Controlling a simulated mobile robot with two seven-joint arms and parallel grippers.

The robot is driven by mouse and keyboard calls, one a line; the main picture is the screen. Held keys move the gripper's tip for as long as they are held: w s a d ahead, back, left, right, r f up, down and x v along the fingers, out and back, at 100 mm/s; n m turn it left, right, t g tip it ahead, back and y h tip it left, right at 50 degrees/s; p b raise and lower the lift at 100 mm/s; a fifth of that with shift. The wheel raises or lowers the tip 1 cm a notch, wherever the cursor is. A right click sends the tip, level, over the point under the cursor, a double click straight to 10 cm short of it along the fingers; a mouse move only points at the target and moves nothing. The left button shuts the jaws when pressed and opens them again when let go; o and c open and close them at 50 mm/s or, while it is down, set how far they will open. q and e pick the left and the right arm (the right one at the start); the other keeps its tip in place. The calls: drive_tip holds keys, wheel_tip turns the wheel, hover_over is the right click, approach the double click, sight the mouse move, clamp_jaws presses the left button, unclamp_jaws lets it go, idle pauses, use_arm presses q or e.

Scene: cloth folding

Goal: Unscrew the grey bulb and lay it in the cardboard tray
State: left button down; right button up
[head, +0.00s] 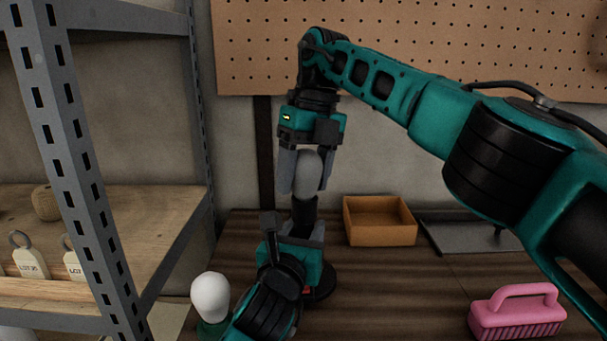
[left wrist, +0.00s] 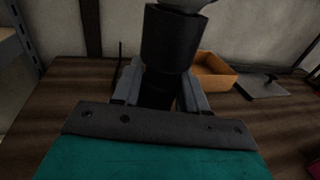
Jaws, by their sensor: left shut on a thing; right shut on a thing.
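The grey bulb (head: 307,163) stands upright on a black socket (head: 304,208) in the head view. My right gripper (head: 307,178) reaches down from above and is shut on the bulb, one finger on each side. My left gripper (head: 294,229) is below and shut on the black socket. In the left wrist view the socket (left wrist: 168,40) rises between the fingers, and the bulb's lower edge (left wrist: 188,4) shows at the top. Whether the bulb's thread is still in the socket cannot be seen. The open cardboard tray (head: 380,238) is empty, right of the socket.
A white bulb (head: 210,296) stands on a green holder at the front left. A pink brush (head: 516,314) lies at the front right. A dark flat metal plate (head: 460,238) lies right of the tray. A metal shelf (head: 78,160) stands at the left.

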use_arm(q)
drive_tip(key=shift+f, duration=0.1)
use_arm(e)
drive_tip(key=o, duration=1.2)
drive_tip(key=shift+d+r+m, duration=0.1)
drive_tip(key=shift+r+m, duration=0.4)
drive_tip(key=shift+r, duration=0.05)
drive_tip(key=r+m, duration=0.3)
drive_tip(key=d+r+m+t, duration=0.1)
drive_tip(key=r+m, duration=0.1)
drive_tip(key=m, duration=0.2)
drive_tip(key=r+m+t, duration=0.1)
drive_tip(key=r+m, duration=0.2)
drive_tip(key=shift+s+d+r, duration=0.1)
drive_tip(key=shift+d+r, duration=0.15)
drive_tip(key=shift+r, duration=0.1)
drive_tip(key=shift+s+d+r+m, duration=0.15)
drive_tip(key=shift+r+m, duration=0.55)
drive_tip(key=shift+m, duration=0.4)
drive_tip(key=f, duration=0.4)
drive_tip(key=w+a+f, duration=0.1)
drive_tip(key=f, duration=0.2)
drive_tip(key=a+f, duration=0.1)
drive_tip(key=f, duration=0.3)
drive_tip(key=shift+w+f, duration=0.15)
drive_tip(key=shift+f, duration=0.2)
drive_tip(key=shift+c, duration=0.5)
